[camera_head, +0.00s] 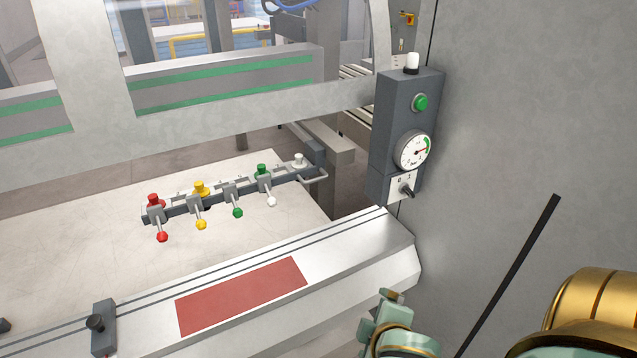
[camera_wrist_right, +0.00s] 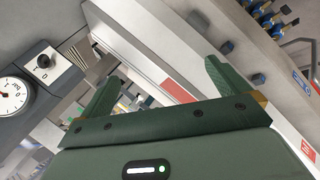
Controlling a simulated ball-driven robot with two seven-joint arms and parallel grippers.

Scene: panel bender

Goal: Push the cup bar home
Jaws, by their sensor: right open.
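The cup bar (camera_head: 180,211) is a dark bar lying over the pale table in the head view, slanting up to the right. It carries red, yellow, green and white cups, and small levers with red, yellow, green and white ball ends. A grey loop handle (camera_head: 318,178) is at its right end, beside a grey beam. My right gripper (camera_head: 381,312) is at the bottom right, in front of the silver bed and apart from the bar. It is open and empty between its green fingers in the wrist view (camera_wrist_right: 160,90). My left gripper is out of view.
A dark control box (camera_head: 386,115) with a green button, gauge and switch hangs right of the bar; its gauge (camera_wrist_right: 12,96) shows in the wrist view. A silver bed (camera_head: 345,262) with a red patch (camera_head: 242,295) lies between my gripper and the bar. A grey wall fills the right.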

